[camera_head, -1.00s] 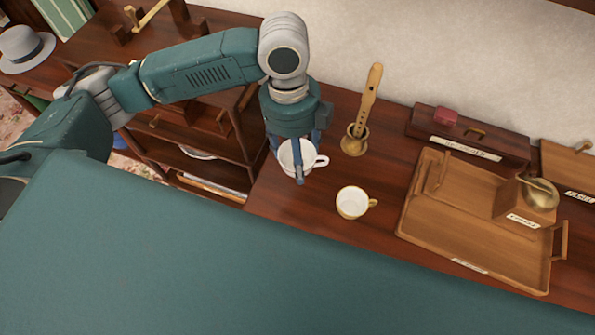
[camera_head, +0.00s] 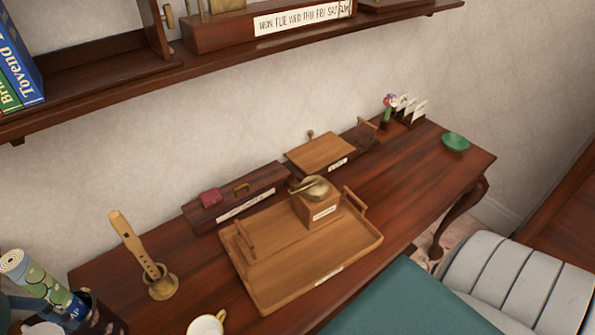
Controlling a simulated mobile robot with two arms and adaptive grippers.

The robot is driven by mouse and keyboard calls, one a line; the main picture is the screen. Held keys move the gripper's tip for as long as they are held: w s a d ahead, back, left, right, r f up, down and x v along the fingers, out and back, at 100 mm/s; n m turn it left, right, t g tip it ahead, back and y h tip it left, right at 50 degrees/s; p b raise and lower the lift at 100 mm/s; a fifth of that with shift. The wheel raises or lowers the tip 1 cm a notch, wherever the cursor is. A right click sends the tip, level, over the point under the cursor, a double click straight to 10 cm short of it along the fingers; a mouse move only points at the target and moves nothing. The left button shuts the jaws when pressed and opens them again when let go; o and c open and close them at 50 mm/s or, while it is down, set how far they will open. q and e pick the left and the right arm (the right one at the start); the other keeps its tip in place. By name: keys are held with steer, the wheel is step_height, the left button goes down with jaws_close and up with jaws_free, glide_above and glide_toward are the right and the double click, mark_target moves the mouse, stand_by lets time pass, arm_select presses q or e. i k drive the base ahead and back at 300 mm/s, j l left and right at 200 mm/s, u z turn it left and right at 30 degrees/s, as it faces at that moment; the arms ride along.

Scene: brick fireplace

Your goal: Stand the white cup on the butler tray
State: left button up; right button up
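The butler tray (camera_head: 275,278), a wooden tray with raised handles, lies on the dark desk in the middle of the head view. A brass-topped wooden box (camera_head: 318,208) stands on its far right part; its near left part is bare. A white cup with a gold-coloured handle (camera_head: 206,326) is cut off by the bottom edge, left of the tray. A white shape (camera_head: 44,328) in the bottom left corner is mostly cut off; I cannot tell whether it is the white cup held earlier. Neither of my grippers shows clearly in this view.
A wooden recorder in a brass holder (camera_head: 160,284) stands left of the tray. A long dark box with a red item (camera_head: 238,198) and a wooden box (camera_head: 322,153) lie behind it. The desk's right part is fairly clear up to a green dish (camera_head: 455,142). A shelf (camera_head: 110,82) hangs above.

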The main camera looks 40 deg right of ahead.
mark_target(318, 255)
steer(key=l+z, duration=0.1)
steer(key=z, duration=0.3)
steer(key=i+l+z, duration=0.1)
steer(key=z, duration=0.75)
steer(key=i+l, duration=0.05)
steer(key=i, duration=0.05)
